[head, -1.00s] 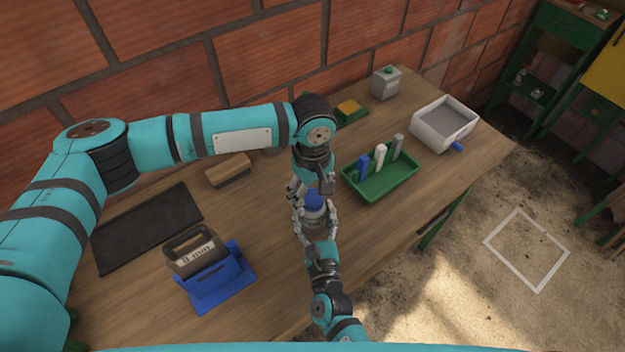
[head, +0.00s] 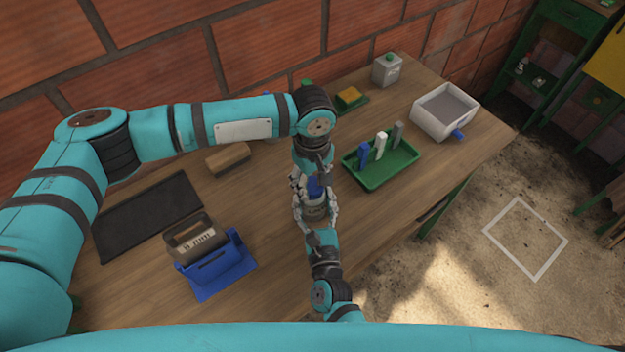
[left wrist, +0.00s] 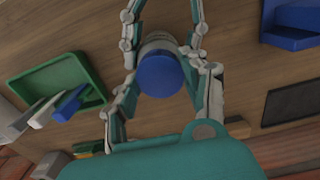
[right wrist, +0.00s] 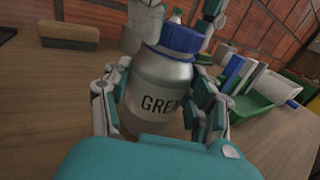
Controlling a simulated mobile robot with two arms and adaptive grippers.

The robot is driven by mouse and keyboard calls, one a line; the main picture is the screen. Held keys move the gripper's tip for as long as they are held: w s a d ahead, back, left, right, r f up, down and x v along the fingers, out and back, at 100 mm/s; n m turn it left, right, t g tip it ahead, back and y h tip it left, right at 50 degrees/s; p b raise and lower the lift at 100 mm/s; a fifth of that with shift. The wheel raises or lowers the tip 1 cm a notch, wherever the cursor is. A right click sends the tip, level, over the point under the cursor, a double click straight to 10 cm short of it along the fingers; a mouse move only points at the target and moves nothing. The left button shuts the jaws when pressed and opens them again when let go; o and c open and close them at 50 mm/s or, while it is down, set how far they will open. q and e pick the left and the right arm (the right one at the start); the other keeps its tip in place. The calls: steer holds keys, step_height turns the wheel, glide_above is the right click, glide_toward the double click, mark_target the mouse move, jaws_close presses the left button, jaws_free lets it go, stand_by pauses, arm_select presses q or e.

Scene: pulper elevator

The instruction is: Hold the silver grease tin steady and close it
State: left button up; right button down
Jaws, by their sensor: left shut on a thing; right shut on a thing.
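The silver grease tin (right wrist: 160,92) stands upright with "GREA" legible on its side; it also shows in the head view (head: 315,212). Its blue lid (right wrist: 182,38) sits on the tin's top; whether it is fully tight I cannot tell. The lid faces the left wrist camera (left wrist: 160,75). My right gripper (head: 315,208) is shut around the tin's body from the front. My left gripper (head: 314,180) comes from above and is shut on the blue lid, with fingers on either side of it. The fingers partly hide the lid in the head view.
A green tray (head: 385,172) with blue, white and grey upright pieces stands close on the right. A blue holder (head: 218,272), a black mat (head: 150,215) and a brown block (head: 228,158) lie left. A white bin (head: 420,122) and grey canister (head: 386,70) stand farther back.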

arm_select(q)
steer(key=m, duration=0.9)
steer(key=shift+m, duration=0.4)
steer(key=m, duration=0.4)
steer(key=shift+m, duration=0.4)
steer(key=m, duration=0.4)
steer(key=shift+m, duration=0.3)
steer(key=m, duration=0.4)
steer(key=shift+m, duration=0.3)
steer(key=m, duration=0.4)
steer(key=shift+m, duration=0.4)
steer(key=m, duration=0.4)
steer(key=shift+m, duration=0.4)
steer(key=m, duration=0.3)
steer(key=shift+m, duration=0.3)
steer(key=o, duration=1.3)
steer(key=shift+f, duration=0.1)
